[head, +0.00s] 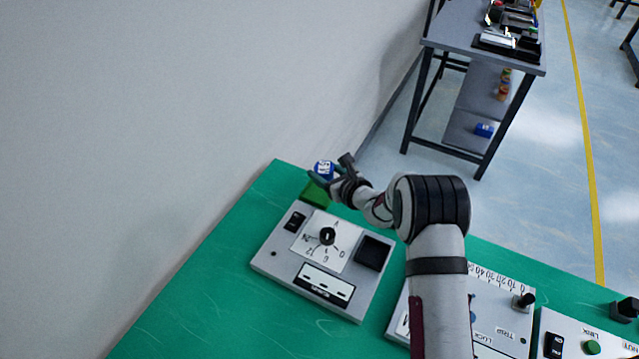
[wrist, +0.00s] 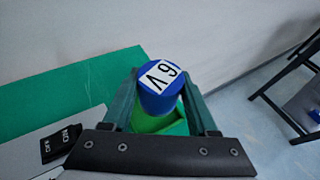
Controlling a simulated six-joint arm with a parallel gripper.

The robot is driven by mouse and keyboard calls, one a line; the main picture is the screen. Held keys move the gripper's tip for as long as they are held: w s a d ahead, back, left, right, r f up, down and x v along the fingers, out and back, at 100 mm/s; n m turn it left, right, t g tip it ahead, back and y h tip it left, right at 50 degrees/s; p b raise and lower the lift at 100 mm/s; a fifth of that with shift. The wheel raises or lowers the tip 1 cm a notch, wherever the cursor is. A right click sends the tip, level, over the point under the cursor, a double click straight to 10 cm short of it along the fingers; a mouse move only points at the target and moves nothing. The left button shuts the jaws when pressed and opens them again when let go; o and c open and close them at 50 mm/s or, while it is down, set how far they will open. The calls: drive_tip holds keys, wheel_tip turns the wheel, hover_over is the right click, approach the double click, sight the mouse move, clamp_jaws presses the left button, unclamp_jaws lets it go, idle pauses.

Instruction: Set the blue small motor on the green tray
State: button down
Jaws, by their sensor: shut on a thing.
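The blue small motor (head: 324,169) is a short blue cylinder with a white label on its end. I cannot tell whether the motor touches the tray.
A grey control panel (head: 273,262) with a dial and black switch stands just in front of the tray. More panels (head: 500,320) lie to the right under my arm. A wall is at left. Bare green table (head: 200,300) is free at left. A grey shelf (head: 470,50) stands behind.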

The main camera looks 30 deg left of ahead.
sight(319, 193)
drive_tip(key=f, duration=0.2)
drive_tip(key=a+f, duration=0.1)
drive_tip(key=f, duration=0.1)
drive_tip(key=shift+a+f, duration=0.2)
drive_tip(key=shift+f, duration=0.2)
drive_tip(key=shift+c, duration=0.9)
unclamp_jaws()
drive_tip(key=shift+f, duration=0.15)
